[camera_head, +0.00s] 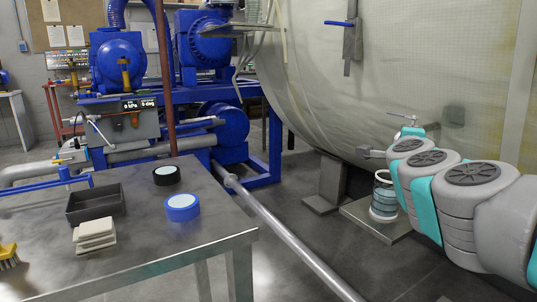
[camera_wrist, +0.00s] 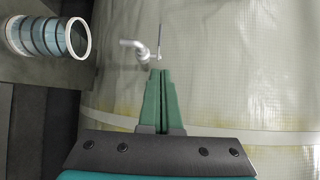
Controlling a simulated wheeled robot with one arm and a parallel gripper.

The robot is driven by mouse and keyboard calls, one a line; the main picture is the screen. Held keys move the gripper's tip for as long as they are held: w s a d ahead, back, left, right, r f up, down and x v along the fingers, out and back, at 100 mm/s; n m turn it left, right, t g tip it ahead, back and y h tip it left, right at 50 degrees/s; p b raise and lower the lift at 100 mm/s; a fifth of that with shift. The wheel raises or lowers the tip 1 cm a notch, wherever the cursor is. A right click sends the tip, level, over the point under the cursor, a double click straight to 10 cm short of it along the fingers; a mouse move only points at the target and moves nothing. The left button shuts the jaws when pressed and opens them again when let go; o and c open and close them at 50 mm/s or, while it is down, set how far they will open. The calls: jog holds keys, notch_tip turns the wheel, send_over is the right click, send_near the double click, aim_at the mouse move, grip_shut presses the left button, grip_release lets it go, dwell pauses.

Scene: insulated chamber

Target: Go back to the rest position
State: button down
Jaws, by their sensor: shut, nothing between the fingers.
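My gripper (camera_wrist: 161,78) shows in the wrist view with its two green fingers together, shut and empty. Beyond the fingertips is a small metal valve (camera_wrist: 137,48) with a thin handle on the chamber wall; I cannot tell the exact gap, but nothing is held. In the head view my grey and teal arm reaches in from the right towards the large pale chamber (camera_head: 390,70). The fingers cannot be made out clearly there.
A metal table (camera_head: 150,240) at left holds a black tray (camera_head: 96,203), beige blocks (camera_head: 94,236), tape rolls (camera_head: 182,207) and a brush (camera_head: 8,256). A banded cylinder (camera_head: 383,196) stands on a low plate (camera_head: 375,224) below my arm. Blue pumps (camera_head: 118,62) are behind.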

jog(key=s+a+f+n+y, duration=0.1)
jog(key=a+f+n+y, duration=0.15)
jog(key=a+n, duration=0.2)
jog(key=a+f+n+g+y, duration=0.1)
jog(key=a+f+n+y, duration=0.15)
jog(key=a, duration=0.35)
jog(key=s+a+f+n+y, duration=0.1)
jog(key=a+f+n+y, duration=0.1)
jog(key=a+n+y, duration=0.3)
jog(key=s+a+f+n+g+y, duration=0.1)
jog(key=s+a+f+n+g, duration=0.45)
jog(key=s+a+f, duration=0.5)
jog(key=s+d+f+n+g+h, duration=0.1)
jog(key=s+d+f+n+g, duration=0.15)
jog(key=s+f, duration=0.35)
jog(key=s+d+f+n+g, duration=0.1)
jog(key=s+d+f+g, duration=0.1)
jog(key=s+f+g, duration=0.3)
jog(key=s+d+f+g+h, duration=0.1)
jog(key=s+d+f+g, duration=0.1)
jog(key=s, duration=0.6)
jog(key=s+d+f+n+g+h, duration=0.1)
jog(key=s+d+f+g+h, duration=0.1)
jog(key=s, duration=0.5)
jog(key=shift+s+d+f+n, duration=0.35)
jog(key=shift+d+f, duration=0.3)
jog(key=shift+d, duration=0.6)
jog(key=shift+d, duration=0.15)
